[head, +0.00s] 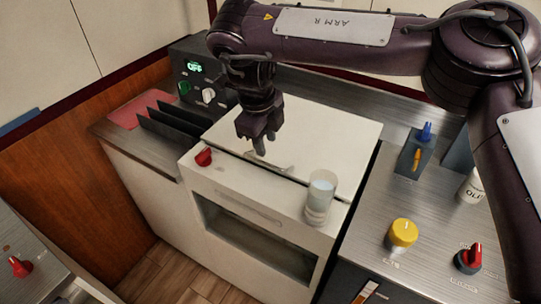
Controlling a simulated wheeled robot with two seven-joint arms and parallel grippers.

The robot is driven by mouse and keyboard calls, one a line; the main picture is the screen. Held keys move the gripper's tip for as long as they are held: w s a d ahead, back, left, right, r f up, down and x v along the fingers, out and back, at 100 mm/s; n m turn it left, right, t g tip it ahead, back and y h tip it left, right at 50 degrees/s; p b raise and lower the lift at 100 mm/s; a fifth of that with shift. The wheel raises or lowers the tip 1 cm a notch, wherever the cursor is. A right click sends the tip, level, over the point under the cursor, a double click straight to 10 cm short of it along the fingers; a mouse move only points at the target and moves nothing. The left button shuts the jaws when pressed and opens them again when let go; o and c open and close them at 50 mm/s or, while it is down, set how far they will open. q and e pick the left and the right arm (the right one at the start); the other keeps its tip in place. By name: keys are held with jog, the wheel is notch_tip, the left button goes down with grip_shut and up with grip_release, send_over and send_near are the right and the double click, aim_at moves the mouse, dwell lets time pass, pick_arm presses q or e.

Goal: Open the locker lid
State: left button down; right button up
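The white locker lid (325,138) lies flat and closed on top of the white cabinet. A pale handle (268,163) sits near the lid's front edge. My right gripper (259,147) points down over the lid, its fingertips just behind and above the handle. Its fingers overlap in this view, so I cannot tell whether they are apart or touching the handle. My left gripper is not in view.
A clear cup (319,192) stands on the cabinet's front ledge, by the lid's right front corner. A red knob (203,157) is at the ledge's left end. A panel reading OFF (195,67) and dark upright slats (172,128) are at left. A yellow knob (402,235) is at right.

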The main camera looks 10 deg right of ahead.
aim_at(269, 164)
jog(key=f, duration=0.5)
jog(key=w+f+p, duration=0.1)
jog(key=f, duration=0.1)
jog(key=shift+d+f, duration=0.15)
jog(key=shift+d, duration=0.25)
grip_shut()
